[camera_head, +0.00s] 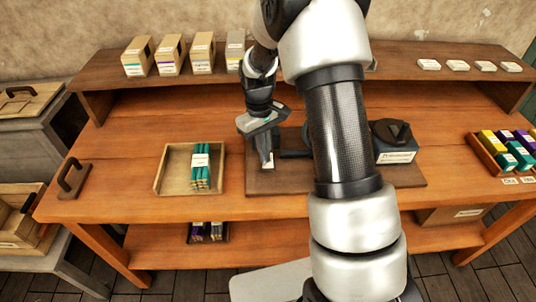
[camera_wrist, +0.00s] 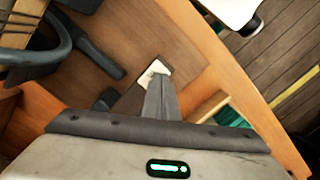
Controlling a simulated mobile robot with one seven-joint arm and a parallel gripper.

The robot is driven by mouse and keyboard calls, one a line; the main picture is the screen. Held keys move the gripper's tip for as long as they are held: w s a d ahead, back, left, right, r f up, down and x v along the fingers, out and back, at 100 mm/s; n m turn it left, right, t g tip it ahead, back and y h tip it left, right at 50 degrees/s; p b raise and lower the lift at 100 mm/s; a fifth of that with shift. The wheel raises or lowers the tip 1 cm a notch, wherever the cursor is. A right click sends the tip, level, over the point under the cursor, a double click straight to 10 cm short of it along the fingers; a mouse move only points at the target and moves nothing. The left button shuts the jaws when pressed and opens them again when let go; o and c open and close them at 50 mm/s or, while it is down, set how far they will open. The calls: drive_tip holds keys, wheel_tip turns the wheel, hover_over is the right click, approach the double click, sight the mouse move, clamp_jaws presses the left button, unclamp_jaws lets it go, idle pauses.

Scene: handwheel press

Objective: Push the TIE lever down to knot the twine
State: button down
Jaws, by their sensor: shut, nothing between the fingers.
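My gripper (camera_head: 267,160) is shut and empty, pointing down over the left part of the dark base board (camera_head: 405,180). In the wrist view its closed fingertips (camera_wrist: 158,82) are at a small white label (camera_wrist: 151,72), whose writing I cannot read. A dark bar (camera_head: 293,154) lies just right of my gripper; the wrist view shows a dark bar (camera_wrist: 100,58) and a shorter dark piece (camera_wrist: 106,99). I cannot tell for sure which is the TIE lever, nor whether the fingers touch it. My arm hides the middle of the press; its dark housing (camera_head: 395,143) shows at right.
A wooden tray (camera_head: 172,184) with a bundle of teal sticks (camera_head: 200,168) stands left of the board. A crate of coloured blocks (camera_head: 487,146) is at the far right. Boxes (camera_head: 170,56) line the back shelf. The bench front left of the tray holds a dark handle (camera_head: 72,178).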

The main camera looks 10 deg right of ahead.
drive_tip(key=shift+w+a+r, duration=0.2)
drive_tip(key=shift+w+a, duration=0.05)
drive_tip(key=shift+w, duration=0.3)
drive_tip(key=shift+w+a+r, duration=0.15)
drive_tip(key=shift+w+a, duration=0.1)
drive_tip(key=shift+w, duration=0.25)
drive_tip(key=shift+r, duration=0.15)
drive_tip(key=shift+w+r, duration=0.15)
drive_tip(key=shift+r, duration=0.15)
wheel_tip(320, 180, up, 16)
drive_tip(key=w+p, duration=0.1)
drive_tip(key=shift+a+r, duration=0.25)
drive_tip(key=shift+a, duration=0.1)
